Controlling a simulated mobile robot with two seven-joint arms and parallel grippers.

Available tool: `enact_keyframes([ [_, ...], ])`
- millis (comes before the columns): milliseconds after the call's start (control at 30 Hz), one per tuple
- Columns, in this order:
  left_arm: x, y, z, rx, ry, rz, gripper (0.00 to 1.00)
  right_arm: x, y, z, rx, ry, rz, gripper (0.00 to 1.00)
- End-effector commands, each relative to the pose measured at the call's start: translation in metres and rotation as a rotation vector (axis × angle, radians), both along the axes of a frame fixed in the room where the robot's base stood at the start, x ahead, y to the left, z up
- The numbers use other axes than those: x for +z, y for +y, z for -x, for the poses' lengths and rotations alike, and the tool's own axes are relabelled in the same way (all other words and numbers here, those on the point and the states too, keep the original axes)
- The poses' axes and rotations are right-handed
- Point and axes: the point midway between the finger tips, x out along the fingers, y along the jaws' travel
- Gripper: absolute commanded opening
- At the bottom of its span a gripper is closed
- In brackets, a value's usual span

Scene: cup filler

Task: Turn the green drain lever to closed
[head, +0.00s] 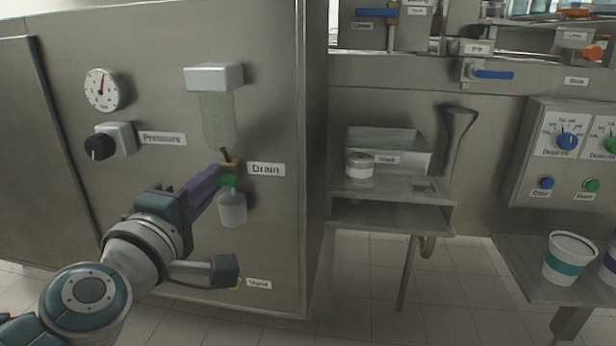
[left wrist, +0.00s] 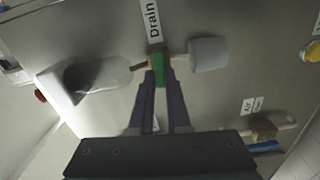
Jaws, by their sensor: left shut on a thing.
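The green drain lever (head: 229,180) sits on a small brass valve (head: 230,166) below a clear bowl (head: 217,120) on the steel cabinet, left of the "Drain" label (head: 266,169). A white cup-like part (head: 232,209) hangs under the valve. My left gripper (head: 219,178) reaches in from the lower left and is shut on the lever. In the left wrist view the green lever (left wrist: 159,68) lies between the two purple fingertips (left wrist: 160,82), pointing out from the valve. The fingers partly cover the lever in the head view. My right gripper is not in view.
A pressure gauge (head: 101,89) and black knob (head: 100,147) are on the cabinet at upper left. A steel shelf (head: 390,186) with a white roll (head: 359,165) stands right of the cabinet. A cup (head: 570,257) stands at far right.

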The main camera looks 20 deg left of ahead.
Motion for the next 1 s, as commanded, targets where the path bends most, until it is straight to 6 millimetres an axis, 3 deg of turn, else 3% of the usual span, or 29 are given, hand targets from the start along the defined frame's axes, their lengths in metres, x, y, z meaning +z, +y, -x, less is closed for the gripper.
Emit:
enact_keyframes([
  [300, -0.0006, 0.0002, -0.0001, 0.001, -0.026, 0.099, 0.00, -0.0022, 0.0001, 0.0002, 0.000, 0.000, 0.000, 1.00],
  [800, -0.0007, 0.0001, -0.0001, 0.001, -0.029, 0.115, 0.00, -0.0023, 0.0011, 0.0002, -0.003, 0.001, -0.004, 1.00],
  [833, -0.0007, 0.0001, -0.0001, 0.001, -0.029, 0.115, 0.18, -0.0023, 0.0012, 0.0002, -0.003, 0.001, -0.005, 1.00],
  [1000, -0.0009, 0.0001, -0.0001, 0.001, -0.028, 0.114, 0.38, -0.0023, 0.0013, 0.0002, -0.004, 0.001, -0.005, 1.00],
])
